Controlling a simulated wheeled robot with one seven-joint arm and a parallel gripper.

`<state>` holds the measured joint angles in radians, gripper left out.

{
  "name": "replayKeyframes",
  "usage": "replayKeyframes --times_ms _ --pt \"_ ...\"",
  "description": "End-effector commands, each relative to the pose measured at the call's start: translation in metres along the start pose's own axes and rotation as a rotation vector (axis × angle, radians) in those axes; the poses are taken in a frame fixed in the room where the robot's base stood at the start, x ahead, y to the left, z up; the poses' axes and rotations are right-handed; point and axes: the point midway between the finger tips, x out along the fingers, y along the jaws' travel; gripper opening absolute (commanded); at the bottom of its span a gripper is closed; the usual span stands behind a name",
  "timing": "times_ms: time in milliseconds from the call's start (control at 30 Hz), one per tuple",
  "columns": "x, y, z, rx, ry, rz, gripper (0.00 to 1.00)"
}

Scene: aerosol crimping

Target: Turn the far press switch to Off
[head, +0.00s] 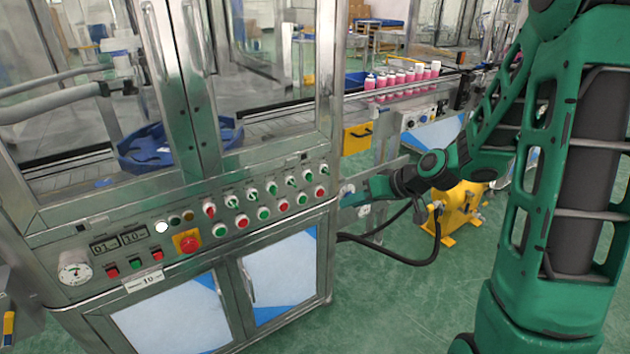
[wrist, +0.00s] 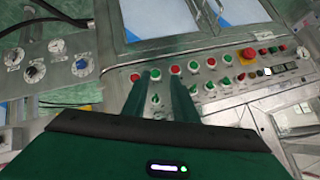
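The slanted metal control panel (head: 185,222) carries a row of small turn switches above a row of red and green buttons. The turn switch farthest along the row (head: 323,168) is at the panel's right end in the head view. The labels are too small to read, so I cannot tell which switch is the far press switch or its setting. My gripper (head: 352,199) is just off the panel's right end in the head view. In the wrist view my gripper (wrist: 164,76) has its two fingers apart over the panel, with a green turn switch (wrist: 155,98) showing between them. It holds nothing.
A red emergency button on yellow (head: 187,241) sits on the panel's left part. A separate panel with dials and a black knob (wrist: 35,72) is beside it. Pink cans (head: 405,78) stand on the conveyor behind. A black cable (head: 400,258) loops below my gripper.

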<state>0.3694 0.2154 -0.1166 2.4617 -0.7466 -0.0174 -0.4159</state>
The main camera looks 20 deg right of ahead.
Motion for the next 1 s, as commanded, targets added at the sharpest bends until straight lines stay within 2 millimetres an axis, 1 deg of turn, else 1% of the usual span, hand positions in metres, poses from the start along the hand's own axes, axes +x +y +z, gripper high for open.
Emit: replayKeyframes --times_ms 33,100,200,300,433,567,633,767,1000 --pt "0.013 0.001 -0.008 0.011 0.049 -0.031 0.26" --pt "0.026 -0.001 -0.024 0.023 0.129 -0.067 0.26" --pt "0.038 0.001 -0.043 0.049 0.232 -0.101 0.26" --pt "0.045 0.005 -0.058 0.077 0.311 -0.119 0.26" --pt "0.049 0.009 -0.068 0.101 0.370 -0.129 0.26" --pt "0.054 0.009 -0.073 0.108 0.387 -0.131 0.26" --pt "0.060 0.009 -0.076 0.106 0.388 -0.132 0.26" --pt "0.078 0.006 -0.083 0.104 0.386 -0.133 0.26" --pt "0.117 0.001 -0.099 0.104 0.386 -0.132 0.26"
